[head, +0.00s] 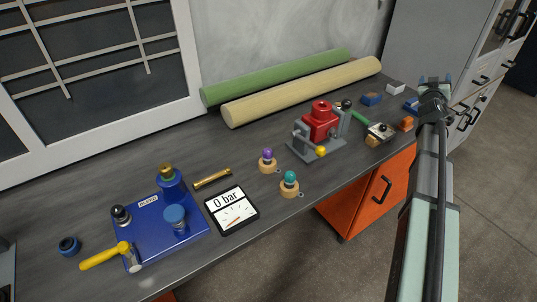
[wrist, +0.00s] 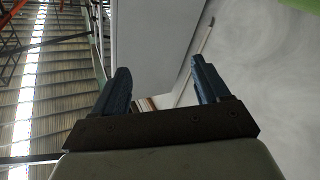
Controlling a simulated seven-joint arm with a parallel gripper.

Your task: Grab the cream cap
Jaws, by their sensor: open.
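I cannot clearly pick out a cream cap in either view. A small whitish block (head: 395,87) lies at the far right of the bench, but its shape is too small to tell. A long cream roll (head: 300,92) lies along the wall. My gripper (head: 434,80) is at the right, raised near the bench's far right end, and holds nothing. In the wrist view my gripper (wrist: 159,70) has its two blue fingers wide apart, with only walls and ceiling beyond.
A green roll (head: 275,77) lies behind the cream one. A red device (head: 320,120), purple knob (head: 268,153), teal knob (head: 290,177), pressure gauge (head: 231,210) and blue block (head: 160,233) with a yellow-handled valve stand on the dark bench (head: 75,200). Blue and orange pieces sit near my gripper.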

